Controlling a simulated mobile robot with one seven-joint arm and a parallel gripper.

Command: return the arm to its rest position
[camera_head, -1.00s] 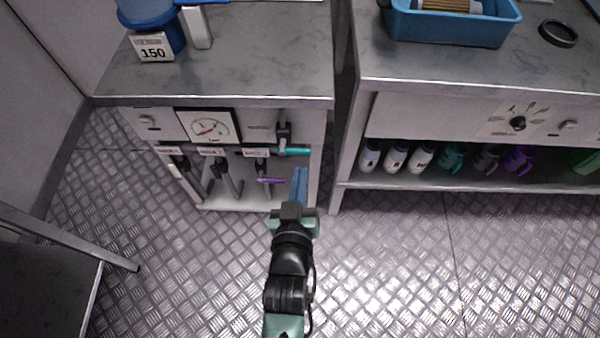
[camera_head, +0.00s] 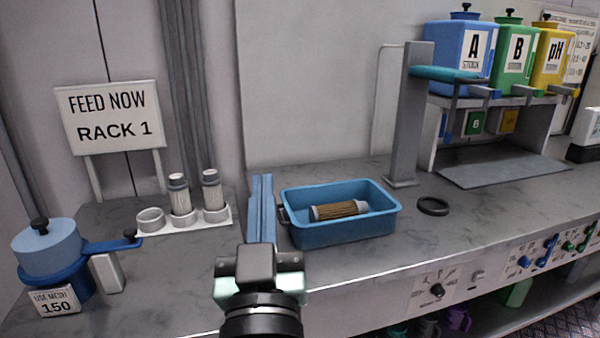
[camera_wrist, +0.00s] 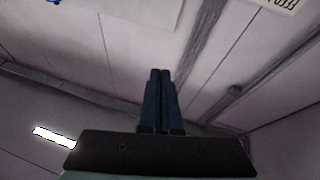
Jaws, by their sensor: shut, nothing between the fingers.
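My gripper (camera_head: 262,208) stands upright in front of the counter in the head view, its blue fingers pointing up the picture. The fingers are together and nothing is between them. In the wrist view my gripper (camera_wrist: 161,75) also shows both blue fingers side by side and empty, against wall panels and beams. In the head view the fingers appear just left of the blue tray, and the arm behind the wrist is cut off by the lower edge.
A blue tray (camera_head: 345,235) holding a brownish filter cartridge (camera_head: 340,210) sits on the counter (camera_head: 190,265). A black ring (camera_head: 433,206) lies to its right. A grey post (camera_head: 408,120) rises behind. A blue-lidded 150 mesh container (camera_head: 50,260) and a white cartridge holder (camera_head: 188,226) stand left.

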